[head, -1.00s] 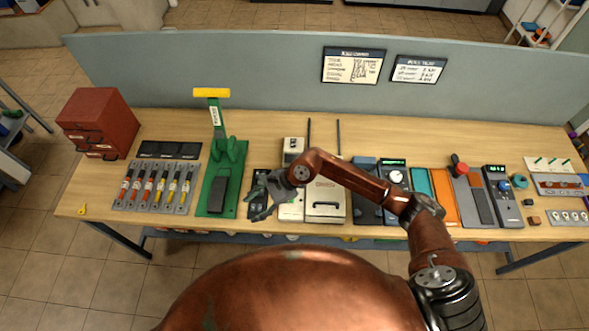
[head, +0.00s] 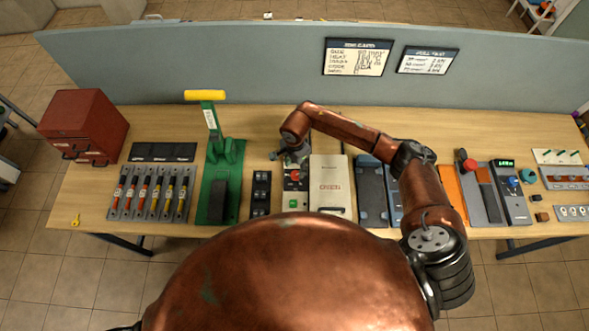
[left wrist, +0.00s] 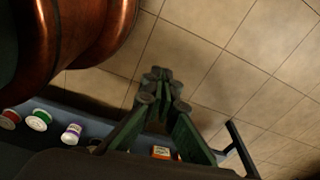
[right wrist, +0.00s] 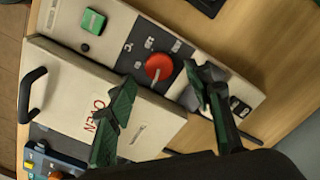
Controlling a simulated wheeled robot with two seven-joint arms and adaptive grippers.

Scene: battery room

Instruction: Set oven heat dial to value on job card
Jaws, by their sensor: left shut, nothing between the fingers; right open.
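The oven (head: 330,187) is a pale box labelled OVEN with a handle, on the bench. Its control strip carries a red heat dial (head: 295,175), also in the right wrist view (right wrist: 158,68), and a green button (right wrist: 92,20). The dial's pale mark shows, but its value is too small to read. My right gripper (right wrist: 168,80) is open, its fingers on either side of the dial in the picture; I cannot tell whether they touch it. The job card (head: 357,58) hangs on the partition, its writing too small to read. My left gripper (left wrist: 163,88) is shut and empty, over the floor.
Left of the oven stand a black switch panel (head: 260,192), a green press with a yellow handle (head: 206,96) and a rack of colored tubes. Blue trays and a grey meter (head: 511,192) stand right. Spools show below the bench in the left wrist view.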

